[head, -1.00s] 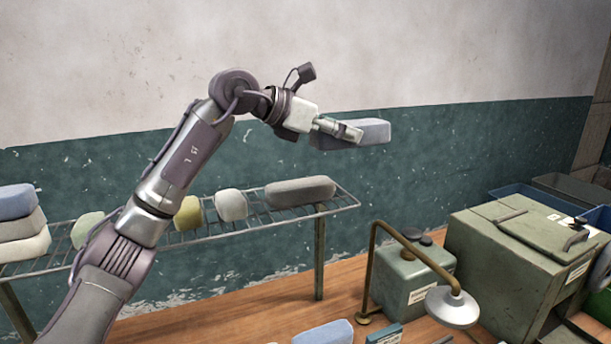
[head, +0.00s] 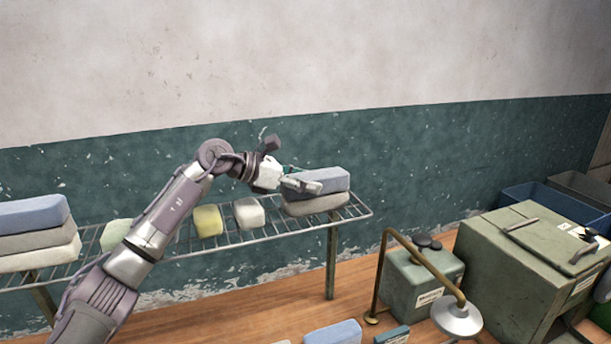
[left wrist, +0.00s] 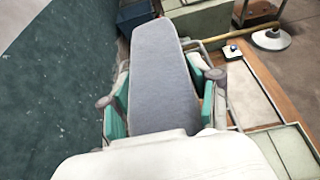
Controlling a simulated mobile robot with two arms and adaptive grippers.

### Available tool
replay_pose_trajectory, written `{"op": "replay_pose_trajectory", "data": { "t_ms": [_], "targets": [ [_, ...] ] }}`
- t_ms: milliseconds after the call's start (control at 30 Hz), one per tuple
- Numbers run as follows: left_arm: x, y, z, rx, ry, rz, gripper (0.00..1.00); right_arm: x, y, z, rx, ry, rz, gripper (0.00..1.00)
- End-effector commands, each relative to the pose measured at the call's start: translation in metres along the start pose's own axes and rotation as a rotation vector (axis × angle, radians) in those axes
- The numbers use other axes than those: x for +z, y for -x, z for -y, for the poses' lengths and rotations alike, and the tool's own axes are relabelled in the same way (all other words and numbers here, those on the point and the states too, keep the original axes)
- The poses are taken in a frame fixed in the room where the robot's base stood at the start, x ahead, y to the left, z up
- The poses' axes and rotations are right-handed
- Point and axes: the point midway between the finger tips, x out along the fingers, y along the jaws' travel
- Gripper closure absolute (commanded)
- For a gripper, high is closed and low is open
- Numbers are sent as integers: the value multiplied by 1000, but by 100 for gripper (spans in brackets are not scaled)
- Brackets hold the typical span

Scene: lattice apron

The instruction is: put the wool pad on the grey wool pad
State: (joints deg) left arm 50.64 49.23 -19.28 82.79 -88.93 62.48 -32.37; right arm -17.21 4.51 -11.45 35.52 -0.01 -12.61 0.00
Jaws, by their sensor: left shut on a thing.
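My left gripper (head: 300,186) is shut on a blue-grey wool pad (head: 326,179) at the right end of the wire rack. The held pad lies lengthwise right over the grey wool pad (head: 318,204), which rests on the rack. The two look roughly lined up and touching or nearly so; I cannot tell if there is a thin gap. In the left wrist view the held pad (left wrist: 162,75) sits between the green finger pads and hides the grey pad below. My right gripper is not in view.
The wire rack (head: 275,226) also carries a white block (head: 249,212), a yellow block (head: 208,221), a pale green block (head: 116,234) and a pad stack (head: 35,233) at left. The wall is close behind. A green canister (head: 418,285), brass pipe and green box (head: 525,265) stand right.

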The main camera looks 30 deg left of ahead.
Motion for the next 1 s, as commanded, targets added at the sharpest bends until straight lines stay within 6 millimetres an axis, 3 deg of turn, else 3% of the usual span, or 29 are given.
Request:
{"op": "replay_pose_trajectory", "data": {
  "t_ms": [367, 400, 500, 867, 1000],
  "targets": [
    [-6, -2, 0, 0, -1, 1, 71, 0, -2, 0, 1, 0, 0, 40],
    [-4, -2, 0, 0, -1, 1, 32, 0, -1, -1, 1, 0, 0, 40],
    [-4, -2, 0, 0, -1, 1, 15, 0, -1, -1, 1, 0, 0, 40],
    [-1, -1, 0, 0, -1, 1, 13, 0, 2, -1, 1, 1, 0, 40],
    [-5, 12, -2, 5, -2, 1, 13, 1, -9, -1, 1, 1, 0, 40]
  ]
}}
